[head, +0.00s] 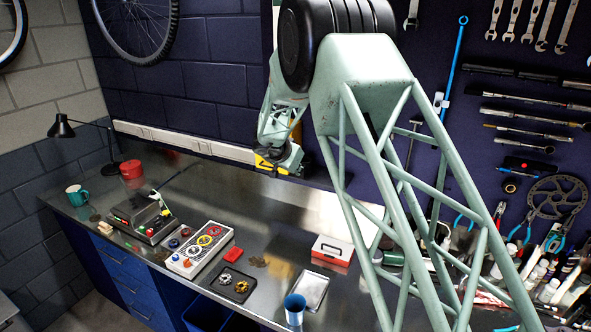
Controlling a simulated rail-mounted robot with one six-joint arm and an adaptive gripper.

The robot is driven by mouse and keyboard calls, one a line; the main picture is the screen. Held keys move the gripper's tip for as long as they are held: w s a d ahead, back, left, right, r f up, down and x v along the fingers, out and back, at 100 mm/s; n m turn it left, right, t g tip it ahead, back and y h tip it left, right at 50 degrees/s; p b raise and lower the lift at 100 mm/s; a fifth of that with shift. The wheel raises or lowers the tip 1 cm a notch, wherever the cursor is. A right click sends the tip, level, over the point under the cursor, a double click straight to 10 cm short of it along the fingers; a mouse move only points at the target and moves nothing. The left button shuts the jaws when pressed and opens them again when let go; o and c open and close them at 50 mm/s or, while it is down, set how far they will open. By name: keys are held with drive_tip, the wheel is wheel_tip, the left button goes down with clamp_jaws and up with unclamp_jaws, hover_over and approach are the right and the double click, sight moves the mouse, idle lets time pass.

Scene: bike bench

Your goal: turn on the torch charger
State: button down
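A grey panel with coloured rings (199,247) stands right of the device. A red block (233,254), dark tray (233,284), blue cup (295,309) and red-white box (332,249) lie further right. A teal mug (76,195), red tin (131,170) and black lamp (62,127) are at left.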

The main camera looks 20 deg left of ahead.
drive_tip(key=shift+w+r+g, duration=0.15)
drive_tip(key=shift+g, duration=0.55)
idle(0.4)
drive_tip(key=c, duration=2.9)
unclamp_jaws()
drive_tip(key=shift+o, duration=0.2)
drive_tip(key=shift+r, duration=0.1)
drive_tip(key=v, duration=1.1)
drive_tip(key=shift+s+r, duration=0.3)
drive_tip(key=shift+s, duration=0.05)
